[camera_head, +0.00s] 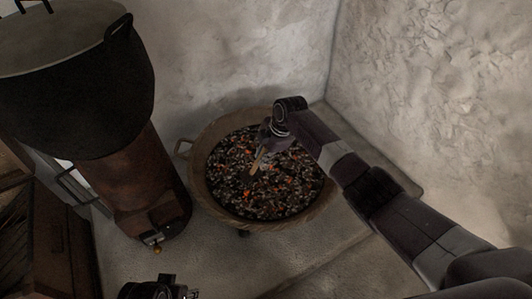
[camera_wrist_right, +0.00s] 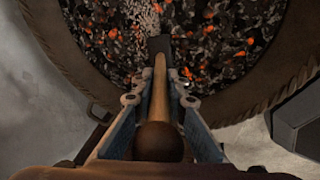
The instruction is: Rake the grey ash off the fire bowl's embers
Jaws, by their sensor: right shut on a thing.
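The fire bowl (camera_head: 199,183) is a round brown bowl on short legs near the corner of the walls. Dark coals and glowing orange embers (camera_head: 290,181) fill it. In the right wrist view, pale grey ash (camera_wrist_right: 146,17) lies among the coals near the rake's head. My right gripper (camera_head: 265,141) is over the bowl, shut on the wooden handle of a small rake (camera_wrist_right: 160,88). The rake's dark flat head (camera_wrist_right: 160,46) points into the bowl; I cannot tell whether it touches the coals. My left gripper (camera_head: 163,289) shows only partly at the bottom edge.
A large dark pot (camera_head: 95,95) sits on a rust-brown stove (camera_head: 138,180) left of the bowl. Rough plaster walls stand close behind and right of the bowl. The stone surface (camera_head: 205,262) in front of it is clear.

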